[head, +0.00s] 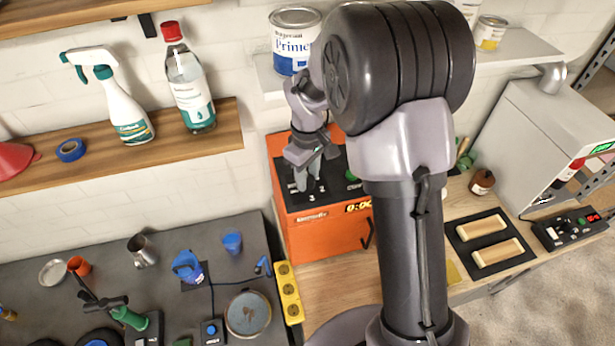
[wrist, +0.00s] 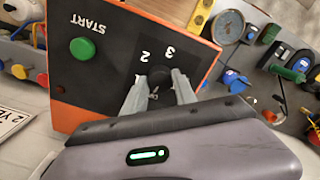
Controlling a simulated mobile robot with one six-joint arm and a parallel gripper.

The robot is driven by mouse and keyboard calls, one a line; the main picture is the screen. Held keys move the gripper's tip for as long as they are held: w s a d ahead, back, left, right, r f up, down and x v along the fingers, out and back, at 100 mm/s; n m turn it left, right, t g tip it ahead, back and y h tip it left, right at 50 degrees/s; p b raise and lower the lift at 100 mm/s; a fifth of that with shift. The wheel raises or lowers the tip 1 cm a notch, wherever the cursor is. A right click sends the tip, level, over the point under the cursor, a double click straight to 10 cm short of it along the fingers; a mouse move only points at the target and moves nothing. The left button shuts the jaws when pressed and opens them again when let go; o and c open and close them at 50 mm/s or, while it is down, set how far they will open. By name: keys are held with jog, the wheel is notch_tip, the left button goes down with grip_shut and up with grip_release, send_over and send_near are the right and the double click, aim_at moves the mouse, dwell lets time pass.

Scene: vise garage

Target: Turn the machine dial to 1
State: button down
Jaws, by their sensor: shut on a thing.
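The machine is an orange box (head: 335,241) with a dark top panel, a green button and a small display. In the wrist view its panel (wrist: 105,70) shows the word START, the green button (wrist: 83,48) and white numbers 2 and 3 beside the dial. The dark round dial (wrist: 158,76) sits between the fingers of my gripper (wrist: 160,88). My gripper is shut on the dial, with a finger on each side. In the head view my gripper (head: 305,180) reaches down to the panel and hides the dial. I cannot tell where the dial points.
A paint can (head: 294,40) stands on the shelf behind my arm. A yellow power strip (head: 288,292) lies left of the machine. A grey bench (head: 130,255) with cups and tools is at left. Two wooden-looking blocks (head: 490,240) lie in a black tray at right.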

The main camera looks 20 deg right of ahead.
aim_at(308, 178)
jog(key=m+b, duration=0.2)
jog(key=m, duration=0.3)
jog(key=shift+f, duration=0.1)
jog(key=shift+m+b, duration=1)
jog(key=shift+m, duration=1.3)
jog(key=c, duration=1)
grip_release()
notch_tip(308, 178, up, 18)
jog(key=p, duration=0.2)
jog(key=shift+f+p, duration=0.15)
jog(key=shift+p, duration=0.15)
